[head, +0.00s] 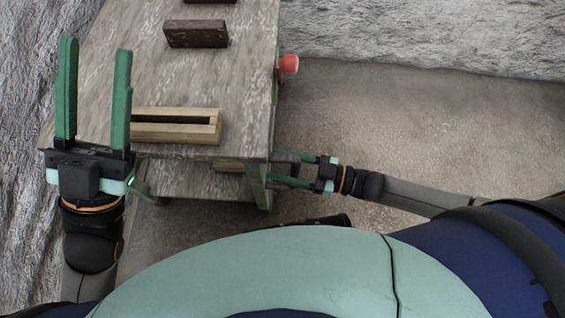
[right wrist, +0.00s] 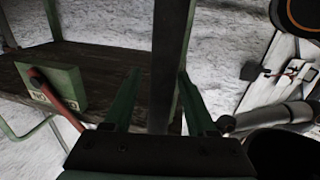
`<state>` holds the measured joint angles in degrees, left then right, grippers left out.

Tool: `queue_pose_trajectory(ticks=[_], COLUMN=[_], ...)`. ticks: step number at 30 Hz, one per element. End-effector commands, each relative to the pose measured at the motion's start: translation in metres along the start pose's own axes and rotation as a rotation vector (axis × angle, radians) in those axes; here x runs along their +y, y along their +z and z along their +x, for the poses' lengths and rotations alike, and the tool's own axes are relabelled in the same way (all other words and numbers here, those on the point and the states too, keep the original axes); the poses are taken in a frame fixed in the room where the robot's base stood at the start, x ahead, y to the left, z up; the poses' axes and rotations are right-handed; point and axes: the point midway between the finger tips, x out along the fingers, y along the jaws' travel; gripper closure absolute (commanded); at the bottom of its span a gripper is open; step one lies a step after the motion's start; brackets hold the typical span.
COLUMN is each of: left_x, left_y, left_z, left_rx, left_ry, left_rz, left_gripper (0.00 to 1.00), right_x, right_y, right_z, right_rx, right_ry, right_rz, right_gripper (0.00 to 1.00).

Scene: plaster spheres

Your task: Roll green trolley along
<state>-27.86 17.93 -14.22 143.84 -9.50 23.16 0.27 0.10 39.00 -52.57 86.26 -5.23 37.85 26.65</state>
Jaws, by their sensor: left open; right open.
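The trolley (head: 180,80) has a worn wooden top and green legs. It stands at the left of the head view. My left gripper (head: 96,48) is open and empty, its two green fingers pointing up the picture over the top's left part. My right gripper (head: 276,168) is open at the trolley's near right corner, by a green leg (head: 260,188).
A pale wooden box (head: 172,132) and a dark block (head: 196,35) stand on the top. A red knob-like part (head: 289,65) sticks out at the right edge. The right wrist view shows a green box (right wrist: 62,92) with a red bar. The floor to the right is clear.

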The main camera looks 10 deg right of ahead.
Motion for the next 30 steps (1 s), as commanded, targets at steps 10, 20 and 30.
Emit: queue_pose_trajectory(ticks=[10, 20, 30], left_x=[0.0003, 0.0004, 0.0004], left_y=[-0.0002, -0.0002, -0.0003], left_z=[0.0002, 0.0002, 0.0002], left_rx=[0.000, 0.001, 0.001], left_ry=[0.001, 0.001, 0.001], left_rz=[0.000, 0.000, 0.000], left_gripper=[0.50, 0.50, 0.50], right_x=[-0.0002, -0.0001, -0.0001], right_y=[-0.0001, 0.0000, 0.0002], right_z=[-0.0003, -0.0006, -0.0008], right_rx=[0.000, 0.000, 0.000], right_ry=[0.000, 0.000, 0.000], right_rz=[0.001, 0.001, 0.001], right_gripper=[0.64, 1.00, 1.00])
